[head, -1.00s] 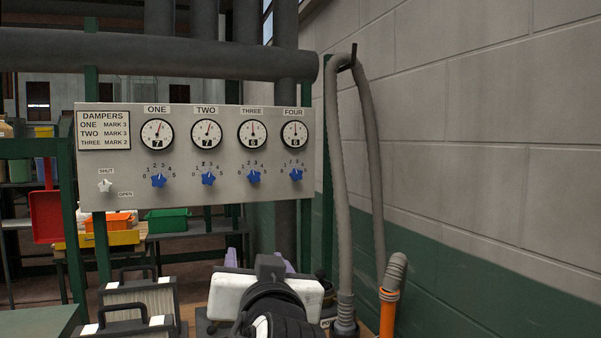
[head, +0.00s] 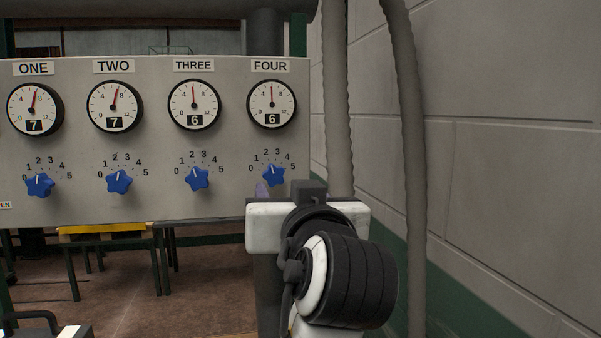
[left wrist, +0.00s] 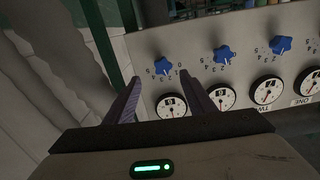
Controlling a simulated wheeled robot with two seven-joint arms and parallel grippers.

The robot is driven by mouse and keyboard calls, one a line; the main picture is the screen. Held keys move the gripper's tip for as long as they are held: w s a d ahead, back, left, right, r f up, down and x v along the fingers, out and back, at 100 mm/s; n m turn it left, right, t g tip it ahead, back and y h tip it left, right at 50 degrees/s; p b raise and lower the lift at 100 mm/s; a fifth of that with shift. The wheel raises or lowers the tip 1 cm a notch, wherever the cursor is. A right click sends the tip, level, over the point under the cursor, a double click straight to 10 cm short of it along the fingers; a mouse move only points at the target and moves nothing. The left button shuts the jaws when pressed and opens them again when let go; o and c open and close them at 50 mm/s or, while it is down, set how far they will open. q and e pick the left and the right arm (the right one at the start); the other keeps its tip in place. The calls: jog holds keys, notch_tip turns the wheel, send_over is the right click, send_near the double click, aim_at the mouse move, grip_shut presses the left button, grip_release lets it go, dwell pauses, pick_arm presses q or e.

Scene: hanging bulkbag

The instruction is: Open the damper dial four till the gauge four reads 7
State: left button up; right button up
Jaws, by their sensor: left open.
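Damper dial four (head: 274,176) is a blue star-shaped knob with a white mark, low on the right end of the grey panel (head: 235,147). Gauge four (head: 271,104) sits above it, its needle near upright and its window showing 6. My left gripper (head: 268,188) is just below dial four in the head view, mostly hidden behind my own wrist. In the left wrist view its two fingers (left wrist: 162,80) are spread and empty. Dial four (left wrist: 163,66) shows there between and just beyond the fingertips, apart from them. My right gripper is out of view.
Dials one (head: 40,185), two (head: 118,182) and three (head: 197,178) stand in a row to the left, under gauges showing 7, 7 and 6. A grey hose (head: 337,100) hangs right of the panel, before the block wall (head: 500,130).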

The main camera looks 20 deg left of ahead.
aim_at(274, 178)
pick_arm(q)
jog(key=p+x, duration=0.1)
jog(key=x, duration=0.3)
jog(key=p+x, duration=0.1)
jog(key=x, duration=0.3)
jog(key=shift+s+a+r, duration=0.15)
jog(key=shift+a+r, duration=0.05)
jog(key=shift+a, duration=0.15)
jog(key=shift+w+a+f, duration=0.1)
jog(key=shift+w+a, duration=0.25)
jog(key=shift+w, duration=0.2)
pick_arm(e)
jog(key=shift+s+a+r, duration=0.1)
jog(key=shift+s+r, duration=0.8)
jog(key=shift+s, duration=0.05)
pick_arm(q)
jog(key=c, duration=1)
jog(key=shift+c, duration=0.2)
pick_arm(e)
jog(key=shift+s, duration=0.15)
